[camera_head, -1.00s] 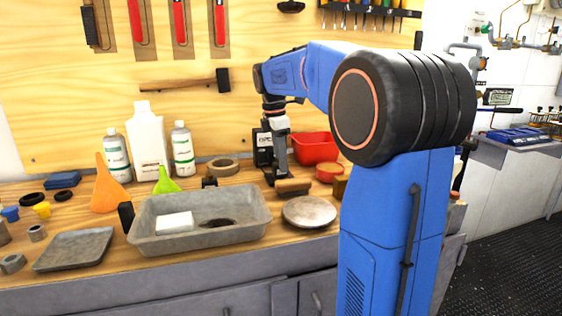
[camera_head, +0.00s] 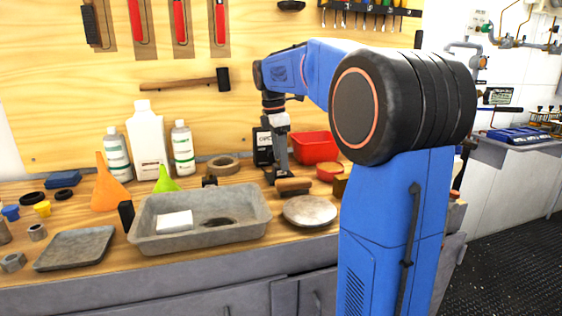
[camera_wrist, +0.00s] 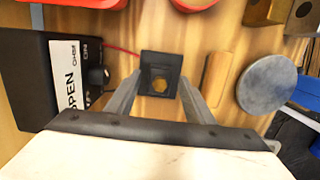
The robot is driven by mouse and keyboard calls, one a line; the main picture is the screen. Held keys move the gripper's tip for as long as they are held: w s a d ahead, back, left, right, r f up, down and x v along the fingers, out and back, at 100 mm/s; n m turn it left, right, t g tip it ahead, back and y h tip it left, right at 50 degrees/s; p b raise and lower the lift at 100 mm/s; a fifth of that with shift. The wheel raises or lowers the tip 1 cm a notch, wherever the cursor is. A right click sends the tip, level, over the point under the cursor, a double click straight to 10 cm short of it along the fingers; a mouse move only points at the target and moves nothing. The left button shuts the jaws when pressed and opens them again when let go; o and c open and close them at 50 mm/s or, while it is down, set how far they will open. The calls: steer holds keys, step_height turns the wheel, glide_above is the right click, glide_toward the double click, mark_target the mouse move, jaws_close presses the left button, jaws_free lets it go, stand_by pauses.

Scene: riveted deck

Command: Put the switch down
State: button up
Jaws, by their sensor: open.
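A small black square piece with a round yellowish centre, which looks like the switch (camera_wrist: 160,73), lies on the wooden bench in the wrist view. My gripper (camera_wrist: 160,88) is open, with one finger on each side of it. Whether the fingers touch it is not clear. In the head view my gripper (camera_head: 277,170) is low over the bench, beside the black box, and the switch is hard to make out there.
A black box with a white label and knob (camera_wrist: 98,77) stands close left of my gripper. A wooden block (camera_wrist: 215,80) and a grey disc (camera_wrist: 266,84) lie right. A red bin (camera_head: 316,146) is behind; a grey tray (camera_head: 160,240) is front left.

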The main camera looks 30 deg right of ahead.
mark_target(277, 165)
step_height(277, 165, up, 11)
steer(key=a, duration=0.1)
steer(key=shift+w+a, duration=0.15)
steer(key=shift+w, duration=0.05)
steer(key=shift+s, duration=0.15)
stand_by(0.5)
